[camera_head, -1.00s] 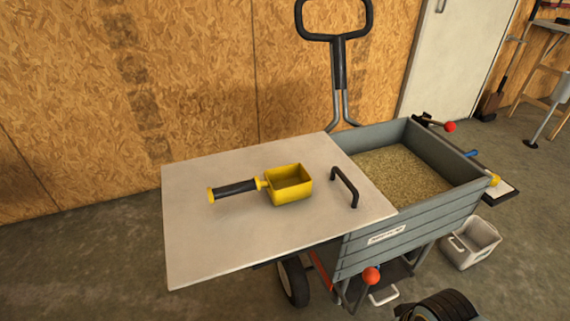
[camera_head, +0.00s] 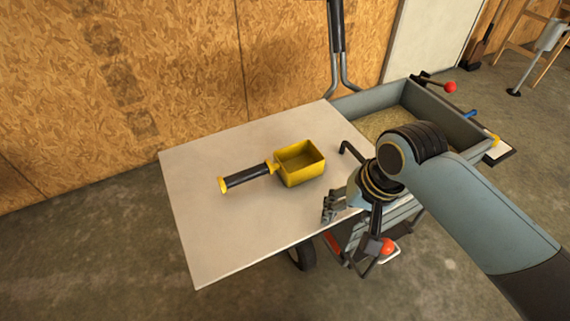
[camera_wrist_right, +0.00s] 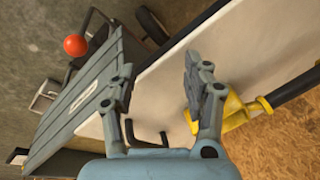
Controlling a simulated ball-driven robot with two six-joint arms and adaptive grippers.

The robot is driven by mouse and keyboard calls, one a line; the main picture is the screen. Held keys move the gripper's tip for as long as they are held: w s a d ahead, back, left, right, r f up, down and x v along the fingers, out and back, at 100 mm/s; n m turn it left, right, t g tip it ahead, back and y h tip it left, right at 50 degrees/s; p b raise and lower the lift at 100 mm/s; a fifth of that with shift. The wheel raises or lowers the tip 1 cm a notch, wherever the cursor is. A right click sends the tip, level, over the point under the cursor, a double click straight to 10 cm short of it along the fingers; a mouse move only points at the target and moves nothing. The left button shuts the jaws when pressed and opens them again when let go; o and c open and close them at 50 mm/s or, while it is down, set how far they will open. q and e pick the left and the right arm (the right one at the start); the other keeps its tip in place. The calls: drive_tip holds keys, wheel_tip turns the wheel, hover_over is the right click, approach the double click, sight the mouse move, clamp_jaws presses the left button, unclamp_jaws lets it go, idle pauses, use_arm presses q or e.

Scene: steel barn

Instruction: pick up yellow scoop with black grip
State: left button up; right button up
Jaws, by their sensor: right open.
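The yellow scoop (camera_head: 300,164) lies on the pale lid board of the cart, its open bowl facing up. Its black grip (camera_head: 248,176) points left, with yellow at its end. My right gripper (camera_head: 328,207) is open and empty, to the right of and nearer than the scoop, by the board's front right edge. In the right wrist view, my open fingers (camera_wrist_right: 158,82) frame the board's edge. The scoop's yellow bowl (camera_wrist_right: 236,114) shows partly hidden behind one finger, and the black grip (camera_wrist_right: 292,86) runs to the picture's right edge. My left gripper is not in view.
The pale board (camera_head: 215,235) has free room around the scoop. A black handle (camera_head: 350,150) rises from it beside my arm. The grey cart bin (camera_head: 440,118) holds grain behind my arm. A red ball knob (camera_head: 388,246) sits below my gripper. A wooden wall (camera_head: 130,90) stands behind.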

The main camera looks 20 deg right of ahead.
sight(264, 166)
drive_tip(key=w+a+r+m+y, duration=0.1)
drive_tip(key=w+a+r+m, duration=0.1)
drive_tip(key=w+r+m, duration=0.1)
drive_tip(key=w+a+r+m+y+p, duration=0.1)
drive_tip(key=w+a+r+m, duration=0.1)
drive_tip(key=w, duration=0.4)
drive_tip(key=w+a+r+m+y, duration=0.1)
drive_tip(key=w+a+r+m, duration=0.1)
drive_tip(key=w+r+m, duration=0.2)
drive_tip(key=shift+w+r+m+p, duration=0.2)
drive_tip(key=shift+r+m+p, duration=0.15)
drive_tip(key=shift+r, duration=0.4)
drive_tip(key=b+x, duration=0.1)
drive_tip(key=x, duration=0.2)
drive_tip(key=b+x, duration=0.1)
drive_tip(key=x, duration=0.3)
drive_tip(key=b+x, duration=0.1)
drive_tip(key=x, duration=0.2)
drive_tip(key=shift+a+f, duration=0.15)
drive_tip(key=shift+a, duration=0.4)
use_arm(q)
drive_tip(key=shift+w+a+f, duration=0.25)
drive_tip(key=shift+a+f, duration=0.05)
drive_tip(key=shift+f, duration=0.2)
use_arm(e)
clamp_jaws()
